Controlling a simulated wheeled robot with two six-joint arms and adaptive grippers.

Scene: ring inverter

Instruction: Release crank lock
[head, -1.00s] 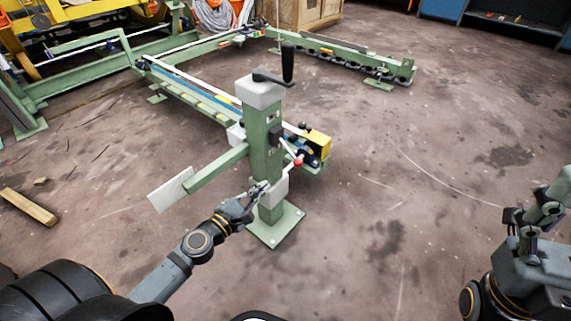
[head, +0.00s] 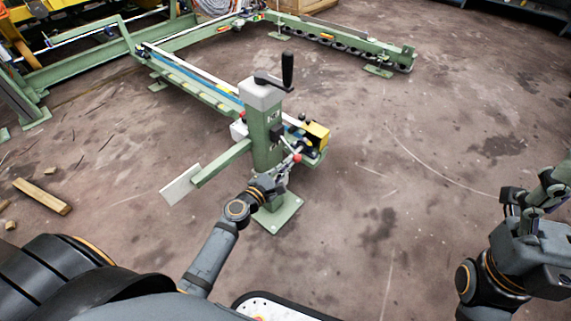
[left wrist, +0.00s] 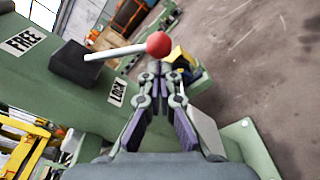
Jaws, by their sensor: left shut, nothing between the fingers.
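The crank lock lever is a thin white rod with a red ball end (head: 297,158) on the green post (head: 266,150). In the left wrist view the red ball (left wrist: 158,43) stands just beyond my fingertips, and the rod runs to a black block (left wrist: 74,63) between a FREE label (left wrist: 24,40) and a LOCK label (left wrist: 117,92). My left gripper (head: 282,178) is shut and empty, just below the ball in the head view; contact cannot be told. My right gripper (head: 530,203) hangs at the right edge, far from the post; its jaw state is unclear.
A black crank handle (head: 287,70) stands on top of the post. A green arm with a white plate (head: 181,186) sticks out left. A yellow box (head: 317,134) sits behind the lever. Wood pieces (head: 42,196) lie left. The floor right of the post is clear.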

